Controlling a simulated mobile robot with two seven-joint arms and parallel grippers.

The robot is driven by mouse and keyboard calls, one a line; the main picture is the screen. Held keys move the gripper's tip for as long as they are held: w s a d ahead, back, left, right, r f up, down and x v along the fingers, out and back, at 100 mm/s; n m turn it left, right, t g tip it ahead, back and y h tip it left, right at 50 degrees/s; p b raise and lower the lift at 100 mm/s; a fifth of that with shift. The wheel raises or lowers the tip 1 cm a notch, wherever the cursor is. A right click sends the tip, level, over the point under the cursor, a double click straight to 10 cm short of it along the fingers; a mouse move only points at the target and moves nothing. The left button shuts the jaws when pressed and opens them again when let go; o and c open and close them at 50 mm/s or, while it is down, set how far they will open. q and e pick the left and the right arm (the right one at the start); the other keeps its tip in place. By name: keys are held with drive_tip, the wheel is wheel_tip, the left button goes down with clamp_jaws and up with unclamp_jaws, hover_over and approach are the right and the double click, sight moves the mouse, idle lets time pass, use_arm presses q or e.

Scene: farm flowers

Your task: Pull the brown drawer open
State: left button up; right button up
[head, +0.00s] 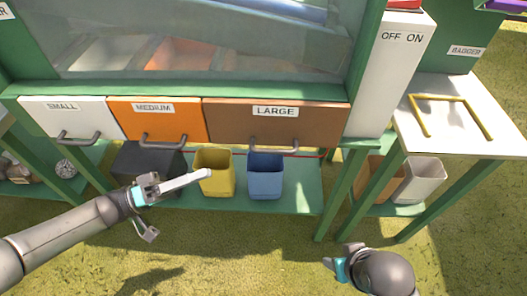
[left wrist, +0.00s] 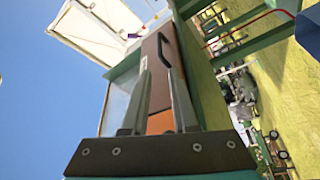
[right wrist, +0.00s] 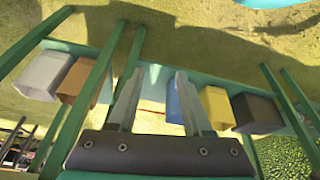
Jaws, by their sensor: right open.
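The brown drawer (head: 235,120), labelled LARGE, is shut at the right end of a row of three drawers. Its grey bar handle (head: 274,148) is on the lower front. My left gripper (head: 207,175) is below and left of this handle, apart from it, in front of the yellow bin. In the left wrist view its fingers are apart and empty, with the brown drawer (left wrist: 154,75) and its dark handle (left wrist: 165,50) beyond them. My right gripper (head: 330,263) is low at the right, away from the drawers. In the right wrist view its fingers are apart and empty.
A white drawer (head: 65,118) and an orange drawer (head: 157,127) adjoin to the left. Below, a yellow bin (head: 215,173), a blue bin (head: 266,177) and a dark bin (head: 148,163) stand on a green shelf. A white side table (head: 460,130) stands right. Grass in front is clear.

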sight(265, 150)
use_arm(q)
drive_tip(key=b+x, duration=0.2)
drive_tip(key=x, duration=1.1)
drive_tip(key=shift+d+r, duration=0.1)
drive_tip(key=shift+d, duration=0.25)
drive_tip(key=shift+x, duration=0.75)
use_arm(e)
drive_tip(key=shift+t+y, duration=0.3)
drive_tip(key=shift+t, duration=0.6)
drive_tip(key=shift+w+a+r, duration=0.2)
drive_tip(key=shift+r, duration=0.45)
drive_tip(key=shift+w+a+r, duration=0.15)
drive_tip(key=shift+a+r, duration=0.05)
drive_tip(key=shift+r, duration=0.45)
drive_tip(key=shift+w+a+r, duration=0.2)
drive_tip(key=shift+r, duration=0.45)
use_arm(q)
drive_tip(key=shift+c, duration=0.4)
drive_tip(key=shift+w, duration=0.1)
clamp_jaws()
